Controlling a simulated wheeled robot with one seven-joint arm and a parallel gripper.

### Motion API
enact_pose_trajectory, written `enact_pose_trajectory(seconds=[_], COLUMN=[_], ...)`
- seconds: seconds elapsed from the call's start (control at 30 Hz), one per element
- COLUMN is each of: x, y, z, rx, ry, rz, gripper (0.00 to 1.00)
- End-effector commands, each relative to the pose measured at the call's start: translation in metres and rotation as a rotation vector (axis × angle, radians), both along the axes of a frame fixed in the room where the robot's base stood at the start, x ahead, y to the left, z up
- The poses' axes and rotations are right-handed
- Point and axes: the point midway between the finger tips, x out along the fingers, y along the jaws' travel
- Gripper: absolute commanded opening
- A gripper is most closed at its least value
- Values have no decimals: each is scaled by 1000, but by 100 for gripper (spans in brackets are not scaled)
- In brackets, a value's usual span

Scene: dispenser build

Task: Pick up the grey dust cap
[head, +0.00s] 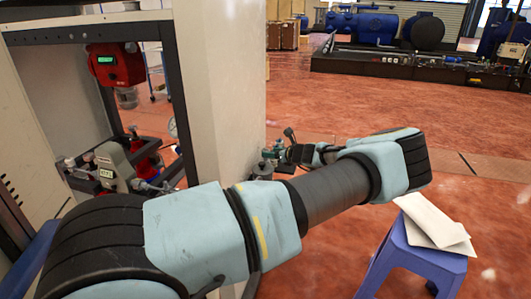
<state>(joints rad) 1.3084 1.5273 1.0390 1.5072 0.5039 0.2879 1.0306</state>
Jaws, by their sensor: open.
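My arm reaches across the picture from the lower left, and its wrist bends back to the left. My gripper (293,155) is at its end, small and dark, by the right side of the pale cabinet panel; its jaws are open. It is close to a cluster of small dark and metallic fittings (264,167) beside the panel. I cannot make out the grey dust cap for certain; it may be among these fittings or hidden by my arm. Whether the gripper touches any fitting is too small to tell.
An open-framed cabinet (220,95) at the left holds a red device (115,65) with a green display, and valves below. A blue stool (410,262) with white sheets (435,222) stands at the lower right. Blue tanks (375,28) are far back. Red floor between is clear.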

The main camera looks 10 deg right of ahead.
Motion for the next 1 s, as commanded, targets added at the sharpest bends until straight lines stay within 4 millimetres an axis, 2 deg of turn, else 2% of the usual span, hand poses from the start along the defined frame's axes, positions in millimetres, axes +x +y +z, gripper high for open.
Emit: enact_pose_trajectory(seconds=[0.1, 0.2, 0.5, 1.0], x=[17, 25, 29, 29], y=[8, 12, 13, 13], z=[-6, -11, -14, -14], rx=[3, 1, 0, 0], ry=[0, 0, 0, 0], rz=[1, 2, 0, 1], gripper=[56, 56, 56, 0])
